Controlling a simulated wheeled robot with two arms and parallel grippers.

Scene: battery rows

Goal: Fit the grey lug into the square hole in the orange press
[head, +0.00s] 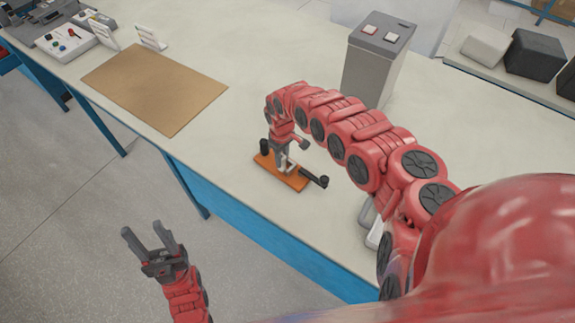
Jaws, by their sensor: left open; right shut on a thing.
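The orange press (293,180) lies on the pale bench near its front edge. A dark knob stands at its left end and a dark handle sticks out at its right end. My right gripper (283,160) points down over the press and is shut on the grey lug (283,167). The lug is small here and partly covered by the gripper; I cannot tell whether it sits in the square hole, which is hidden. My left gripper (150,239) is open and empty, low in front of the bench, away from the press.
A brown mat (150,86) lies on the bench at left. A grey box with two buttons (374,58) stands behind my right arm. A switch panel (62,42) sits far left; a black block (535,54) is far right.

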